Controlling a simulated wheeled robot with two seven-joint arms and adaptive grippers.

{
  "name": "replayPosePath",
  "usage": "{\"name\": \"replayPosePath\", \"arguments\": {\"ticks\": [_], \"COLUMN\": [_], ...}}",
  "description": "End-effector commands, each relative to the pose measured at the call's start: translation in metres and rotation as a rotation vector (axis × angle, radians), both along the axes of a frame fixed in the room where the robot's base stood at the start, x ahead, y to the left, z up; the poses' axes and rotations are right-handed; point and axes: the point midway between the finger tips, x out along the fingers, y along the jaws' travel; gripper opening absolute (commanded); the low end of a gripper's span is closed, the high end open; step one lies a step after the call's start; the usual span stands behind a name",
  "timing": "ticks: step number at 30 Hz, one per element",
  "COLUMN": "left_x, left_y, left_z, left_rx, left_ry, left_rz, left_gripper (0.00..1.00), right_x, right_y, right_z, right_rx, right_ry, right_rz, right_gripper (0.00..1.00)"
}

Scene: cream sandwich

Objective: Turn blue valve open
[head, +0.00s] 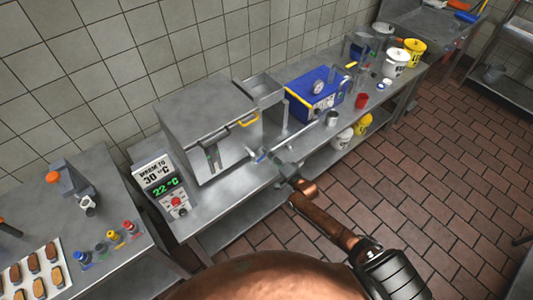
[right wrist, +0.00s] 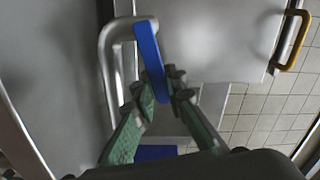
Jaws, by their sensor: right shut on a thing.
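The blue valve handle (right wrist: 149,48) is a flat blue lever beside a curved metal pipe in the right wrist view. In the head view the blue valve (head: 260,157) is a small blue spot at the front of the steel machine. My right gripper (right wrist: 167,92) is shut on the lower end of the lever, a green finger on each side. In the head view my right gripper (head: 271,160) reaches the valve from the lower right. The valve body is mostly hidden. My left gripper is not in view.
The steel machine (head: 205,115) has a yellow handle (head: 249,119) and stands on a steel table. A display box (head: 163,185) reads 22 °C. A blue box (head: 318,90) and a red cup (head: 361,101) stand farther right. The tiled floor at right is clear.

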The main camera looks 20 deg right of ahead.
Motion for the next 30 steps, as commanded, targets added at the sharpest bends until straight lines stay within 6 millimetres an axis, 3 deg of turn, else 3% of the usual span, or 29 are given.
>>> {"name": "replayPosePath", "arguments": {"ticks": [12, 30], "left_x": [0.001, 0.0], "left_y": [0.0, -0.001], "left_z": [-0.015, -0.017], "left_rx": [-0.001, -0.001], "left_ry": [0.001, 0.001], "left_rz": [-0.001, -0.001], "left_gripper": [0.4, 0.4], "right_x": [0.0, 0.0], "right_y": [-0.003, -0.002], "right_z": [-0.015, -0.016], "right_rx": [0.207, 0.243], "right_ry": [0.054, 0.063], "right_rz": [-0.001, -0.001], "right_gripper": [0.0, 0.0]}}
